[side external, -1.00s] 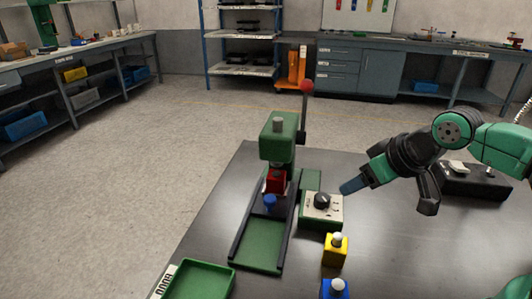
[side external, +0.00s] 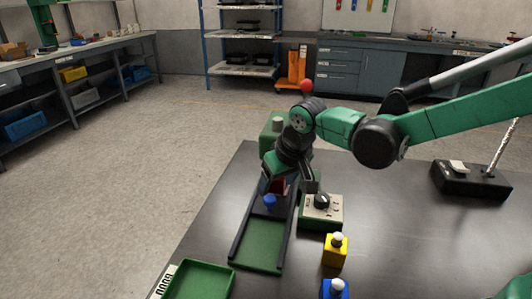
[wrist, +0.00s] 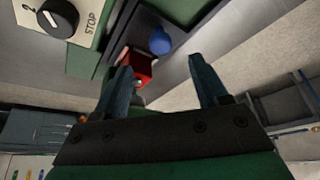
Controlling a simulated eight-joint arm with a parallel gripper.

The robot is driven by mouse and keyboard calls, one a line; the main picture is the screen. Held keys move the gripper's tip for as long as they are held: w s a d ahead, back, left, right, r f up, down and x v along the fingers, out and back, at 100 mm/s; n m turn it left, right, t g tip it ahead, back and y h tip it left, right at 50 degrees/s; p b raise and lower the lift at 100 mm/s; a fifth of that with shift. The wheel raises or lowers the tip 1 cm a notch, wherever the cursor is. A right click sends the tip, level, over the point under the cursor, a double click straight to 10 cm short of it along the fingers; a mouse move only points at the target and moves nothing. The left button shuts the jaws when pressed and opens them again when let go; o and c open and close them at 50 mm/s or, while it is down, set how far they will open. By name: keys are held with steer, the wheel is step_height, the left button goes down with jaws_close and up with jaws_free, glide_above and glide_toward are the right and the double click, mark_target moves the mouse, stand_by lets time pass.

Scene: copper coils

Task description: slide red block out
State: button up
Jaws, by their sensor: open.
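The red block (side external: 277,187) sits low in the green press (side external: 268,137), at the far end of the dark-railed green slide (side external: 260,246). A blue knob (side external: 269,201) stands just in front of it. My gripper (side external: 289,185) is at the press and partly covers the block. In the wrist view the red block (wrist: 137,68) lies near the left fingertip, and the blue knob (wrist: 160,40) lies beyond it. My gripper (wrist: 161,65) is open with nothing held. Whether a finger touches the block, I cannot tell.
A control box with a black dial (side external: 322,202) stands close right of the slide. A yellow block (side external: 335,250) and a blue block (side external: 336,289) stand in front of it. An empty green tray (side external: 200,280) lies front left.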

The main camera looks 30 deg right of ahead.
mark_target(270, 198)
steer(key=shift+x, duration=2.8)
jaws_close()
